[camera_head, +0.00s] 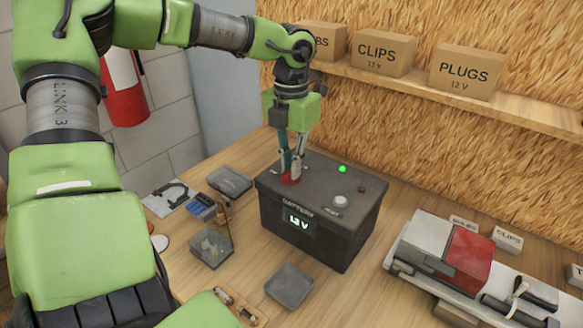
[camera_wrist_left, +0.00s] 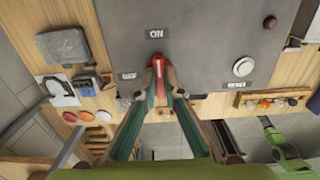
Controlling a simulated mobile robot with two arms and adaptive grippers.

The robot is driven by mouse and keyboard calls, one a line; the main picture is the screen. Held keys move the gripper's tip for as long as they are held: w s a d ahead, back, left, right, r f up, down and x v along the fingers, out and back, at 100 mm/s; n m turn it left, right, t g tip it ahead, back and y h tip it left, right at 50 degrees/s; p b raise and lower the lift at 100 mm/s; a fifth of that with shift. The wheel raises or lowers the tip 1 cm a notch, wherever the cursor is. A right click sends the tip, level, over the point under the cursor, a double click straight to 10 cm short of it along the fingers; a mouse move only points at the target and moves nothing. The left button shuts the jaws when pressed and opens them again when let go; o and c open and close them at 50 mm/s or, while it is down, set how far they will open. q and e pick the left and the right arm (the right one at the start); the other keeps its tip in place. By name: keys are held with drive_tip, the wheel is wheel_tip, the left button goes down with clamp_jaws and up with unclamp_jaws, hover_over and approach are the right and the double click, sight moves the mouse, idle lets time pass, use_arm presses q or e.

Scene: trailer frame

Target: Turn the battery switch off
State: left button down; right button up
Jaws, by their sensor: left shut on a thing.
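The battery box (camera_head: 335,240) is dark grey and stands on the wooden bench, with a lit display on its front. A red switch lever (camera_head: 292,178) is on its top, near the left end. My left gripper (camera_head: 291,164) comes down from above and is shut on this lever. In the left wrist view, the red lever (camera_wrist_left: 158,66) shows between the fingertips of my left gripper (camera_wrist_left: 160,82) and points towards the ON label (camera_wrist_left: 157,33). A second label (camera_wrist_left: 128,76), which seems to read OFF, lies to the left of the lever. A green lamp (camera_head: 342,168) glows on the box top.
A white round button (camera_head: 340,201) sits on the box top. Small grey trays (camera_head: 290,285) lie around the box. A machine with a red block (camera_head: 468,258) stands at right. Labelled cartons (camera_head: 466,72) stand on the shelf behind. A red extinguisher (camera_head: 124,90) hangs at left.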

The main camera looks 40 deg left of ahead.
use_arm(q)
drive_tip(key=shift+f+n+b, duration=0.15)
drive_tip(key=shift+n+b, duration=1.3)
drive_tip(key=shift+n, duration=0.25)
drive_tip(key=shift+n+b, duration=0.5)
drive_tip(key=shift+n, duration=0.5)
